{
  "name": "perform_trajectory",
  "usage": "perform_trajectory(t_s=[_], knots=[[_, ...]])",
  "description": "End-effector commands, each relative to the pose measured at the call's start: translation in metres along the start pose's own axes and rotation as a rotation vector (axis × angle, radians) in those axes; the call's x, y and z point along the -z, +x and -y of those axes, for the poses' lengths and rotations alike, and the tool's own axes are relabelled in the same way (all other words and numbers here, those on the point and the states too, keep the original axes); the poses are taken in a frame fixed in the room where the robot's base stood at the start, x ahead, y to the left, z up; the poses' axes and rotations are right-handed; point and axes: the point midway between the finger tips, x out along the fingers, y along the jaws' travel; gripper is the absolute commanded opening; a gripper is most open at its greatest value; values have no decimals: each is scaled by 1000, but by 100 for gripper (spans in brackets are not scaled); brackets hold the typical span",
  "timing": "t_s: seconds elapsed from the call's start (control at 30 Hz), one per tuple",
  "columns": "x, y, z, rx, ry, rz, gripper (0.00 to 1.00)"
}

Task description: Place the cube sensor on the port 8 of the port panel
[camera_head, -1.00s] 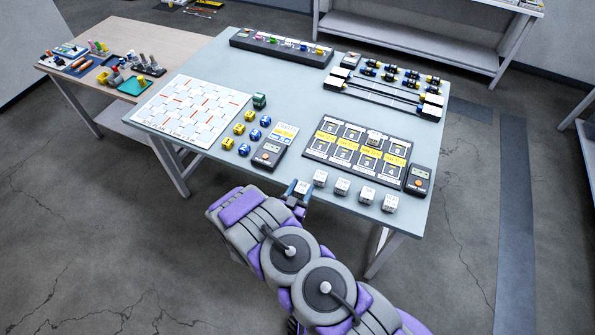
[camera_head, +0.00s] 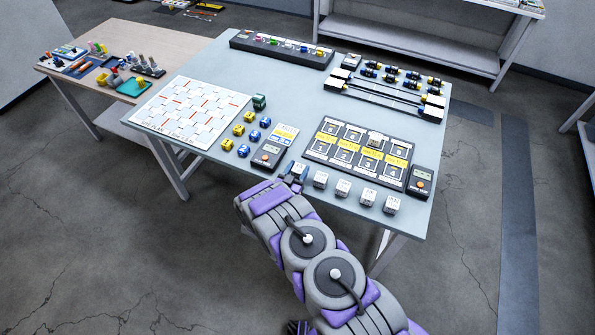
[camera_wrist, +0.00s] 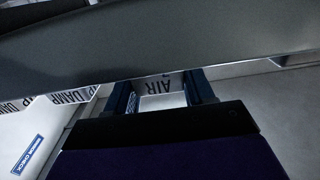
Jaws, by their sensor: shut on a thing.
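My gripper (camera_head: 295,173) is at the near edge of the pale table, left of the row of white cubes. It is shut on a white cube sensor (camera_head: 300,167). In the wrist view the cube's face reads "AIR" (camera_wrist: 160,88), between the two blue fingers (camera_wrist: 160,100). The dark port panel (camera_head: 350,169) lies right of and beyond my gripper, with two rows of numbered ports and yellow labels. One white cube (camera_head: 375,137) sits in the panel's far row.
Several white cubes (camera_head: 343,187) stand along the near edge. A handheld meter (camera_head: 420,181) is right of the panel; another (camera_head: 268,155) is left of it, beside yellow and blue cubes (camera_head: 239,130). A white grid board (camera_head: 187,112) lies at left. A rail fixture (camera_head: 384,95) lies behind the panel.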

Motion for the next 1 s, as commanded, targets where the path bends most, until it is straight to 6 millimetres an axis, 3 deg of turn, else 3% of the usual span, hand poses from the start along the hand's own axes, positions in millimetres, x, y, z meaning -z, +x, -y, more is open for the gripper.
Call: perform_trajectory(t_s=[0.37, 0.4, 0.6, 0.67, 1.0], knots=[[-5, 0, 0, 0, -1, 1, 22], [-5, 0, -1, 0, -1, 1, 55], [-5, 0, 0, 0, -1, 1, 74], [-5, 0, 0, 0, -1, 1, 78], [-6, -4, 0, 1, -1, 2, 78]])
